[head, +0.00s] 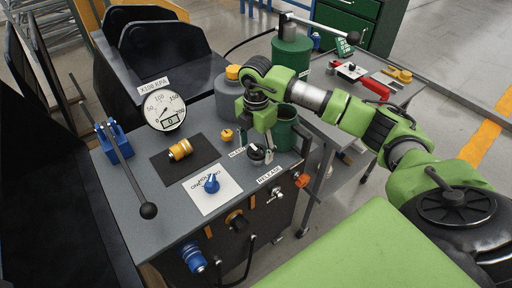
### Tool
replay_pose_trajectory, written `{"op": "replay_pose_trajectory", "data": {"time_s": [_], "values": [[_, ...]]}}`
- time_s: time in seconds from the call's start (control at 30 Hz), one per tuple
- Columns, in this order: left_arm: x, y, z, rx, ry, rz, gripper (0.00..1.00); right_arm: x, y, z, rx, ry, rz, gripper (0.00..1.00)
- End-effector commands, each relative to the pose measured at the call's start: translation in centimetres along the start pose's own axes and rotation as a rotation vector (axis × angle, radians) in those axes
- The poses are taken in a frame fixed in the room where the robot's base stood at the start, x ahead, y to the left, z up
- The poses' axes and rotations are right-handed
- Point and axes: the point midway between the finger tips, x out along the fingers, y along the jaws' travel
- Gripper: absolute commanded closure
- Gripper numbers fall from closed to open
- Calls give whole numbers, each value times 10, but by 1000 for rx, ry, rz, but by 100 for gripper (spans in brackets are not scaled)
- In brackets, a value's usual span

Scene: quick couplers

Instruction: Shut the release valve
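The release valve appears to be the round black knob (256,153) with a pale mark, on the grey bench top near its right edge. A "RELEASE" label (270,174) lies just in front of it. My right gripper (257,149) points down over this knob, with one finger to the left and one to the right of it. The fingers look spread apart; whether either touches the knob is too small to tell. My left gripper is not in view.
A pressure gauge (165,111), a brass coupler (180,150) on a black mat, a blue knob (211,184) on a white card and a black-balled lever (148,210) share the bench. A green cup (284,134) and grey bottle (229,98) stand close behind my gripper.

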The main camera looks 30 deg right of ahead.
Motion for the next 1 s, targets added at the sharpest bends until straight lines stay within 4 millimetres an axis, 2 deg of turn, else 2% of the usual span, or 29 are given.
{"op": "replay_pose_trajectory", "data": {"time_s": [0.23,0.37,0.8,1.0], "values": [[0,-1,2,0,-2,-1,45,0,0,-1,-2,1,-2,38],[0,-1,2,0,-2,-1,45,-9,0,0,-2,0,0,38],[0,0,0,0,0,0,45,-95,1,0,-1,-1,2,38],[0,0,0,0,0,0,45,-116,0,0,-1,1,0,38]]}}
